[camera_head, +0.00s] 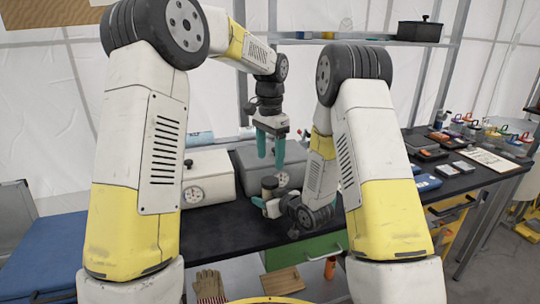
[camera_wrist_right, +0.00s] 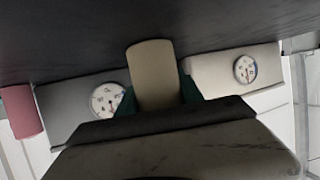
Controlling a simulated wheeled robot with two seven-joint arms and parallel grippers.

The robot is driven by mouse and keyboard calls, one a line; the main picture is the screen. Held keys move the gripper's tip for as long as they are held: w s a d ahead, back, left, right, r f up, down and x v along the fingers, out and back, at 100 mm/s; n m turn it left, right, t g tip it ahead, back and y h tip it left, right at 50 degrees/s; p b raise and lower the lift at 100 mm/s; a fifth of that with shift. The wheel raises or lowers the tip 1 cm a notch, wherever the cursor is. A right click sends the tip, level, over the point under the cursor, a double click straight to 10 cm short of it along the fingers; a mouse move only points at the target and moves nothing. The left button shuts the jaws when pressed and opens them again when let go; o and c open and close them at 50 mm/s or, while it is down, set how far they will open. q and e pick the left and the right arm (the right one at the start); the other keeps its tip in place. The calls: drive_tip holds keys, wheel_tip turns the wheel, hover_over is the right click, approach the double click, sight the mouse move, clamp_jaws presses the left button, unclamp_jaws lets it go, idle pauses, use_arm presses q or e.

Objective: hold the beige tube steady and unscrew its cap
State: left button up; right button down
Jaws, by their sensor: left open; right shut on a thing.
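The beige tube (camera_head: 269,192) stands roughly upright in the head view, with a darker top end; its cap is too small to make out clearly. My right gripper (camera_head: 267,204) is shut on the tube, low on its body. In the right wrist view the tube (camera_wrist_right: 151,68) is a plain beige cylinder between the teal fingers (camera_wrist_right: 187,90), which partly hide its sides. My left gripper (camera_head: 270,161) points down with its teal fingers apart and empty. Its fingertips are just above the tube and look clear of it.
A white box with a gauge (camera_head: 208,170) and a grey box (camera_head: 247,157) stand behind on the dark table (camera_head: 225,216). Phone-like devices (camera_head: 430,154) lie at the right. A green drawer (camera_head: 313,250) is below.

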sight(270, 180)
use_arm(q)
drive_tip(key=m, duration=2)
drive_tip(key=shift+m, duration=0.3)
drive_tip(key=m, duration=0.5)
drive_tip(key=shift+m, duration=0.3)
drive_tip(key=shift+f, duration=3.9)
